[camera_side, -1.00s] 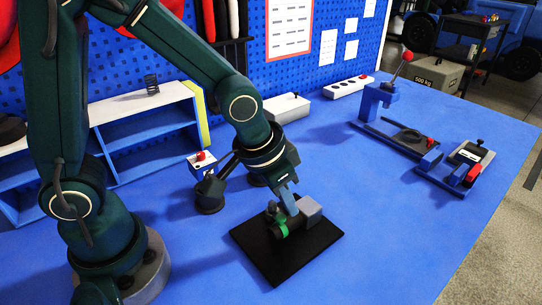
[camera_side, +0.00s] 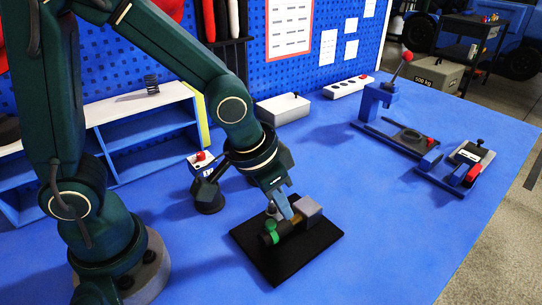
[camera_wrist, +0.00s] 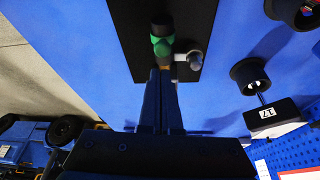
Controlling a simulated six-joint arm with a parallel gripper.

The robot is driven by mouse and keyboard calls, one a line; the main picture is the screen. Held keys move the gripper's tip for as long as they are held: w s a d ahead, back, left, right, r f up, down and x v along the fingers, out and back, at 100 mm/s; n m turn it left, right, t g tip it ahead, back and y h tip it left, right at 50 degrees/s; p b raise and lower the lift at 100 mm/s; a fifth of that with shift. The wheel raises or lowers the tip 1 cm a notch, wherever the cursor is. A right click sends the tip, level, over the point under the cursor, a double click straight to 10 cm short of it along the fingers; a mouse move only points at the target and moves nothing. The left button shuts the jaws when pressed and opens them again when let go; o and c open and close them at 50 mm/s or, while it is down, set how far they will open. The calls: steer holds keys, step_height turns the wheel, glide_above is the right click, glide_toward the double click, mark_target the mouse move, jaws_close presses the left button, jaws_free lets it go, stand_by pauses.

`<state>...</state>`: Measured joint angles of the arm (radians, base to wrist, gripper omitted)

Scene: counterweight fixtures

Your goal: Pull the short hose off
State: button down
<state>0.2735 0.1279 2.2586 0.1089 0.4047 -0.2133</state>
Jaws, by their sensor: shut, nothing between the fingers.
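A short black hose (camera_side: 267,239) with a green band (camera_side: 282,240) lies on a black base plate (camera_side: 277,272), pointing away from a grey block (camera_side: 309,207). Brass (camera_side: 297,219) shows between the hose and the block. I cannot tell whether the hose still sits on the brass. My gripper (camera_side: 290,216) is shut and empty, its fingertips close over the brass between band and block. In the wrist view the closed fingers (camera_wrist: 164,71) end just short of the green band (camera_wrist: 162,46). They hide most of the brass and the block there.
A grey knob or lever (camera_wrist: 190,60) sticks out beside the hose. A small dark round stand (camera_side: 208,197) is behind the plate. A blue press fixture (camera_side: 378,98) and a clamp fixture (camera_side: 455,165) stand at right. The table in front right is clear.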

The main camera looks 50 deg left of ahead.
steer(key=shift+w+d+r, duration=0.1)
steer(key=shift+w+r, duration=0.25)
steer(key=shift+w, duration=0.25)
steer(key=shift+w+d+r, duration=0.1)
steer(key=shift+w+r, duration=0.2)
steer(key=shift+w, duration=0.25)
steer(key=v, duration=0.8)
steer(key=shift+s+r, duration=0.2)
steer(key=shift+r, duration=0.1)
steer(key=c, duration=1.3)
jaws_free()
steer(key=shift+s+r, duration=0.1)
steer(key=shift+r, duration=0.1)
steer(key=o, duration=0.5)
steer(key=shift+s+r+n, duration=0.1)
steer(key=shift+n, duration=0.2)
steer(key=shift+o, duration=0.2)
steer(key=n+g, duration=0.4)
steer(key=n, duration=0.2)
glide_above(270, 222)
steer(key=shift+y, duration=0.3)
step_height(270, 222, down, 5)
steer(key=shift+d+f, duration=0.1)
steer(key=shift+f, duration=2.9)
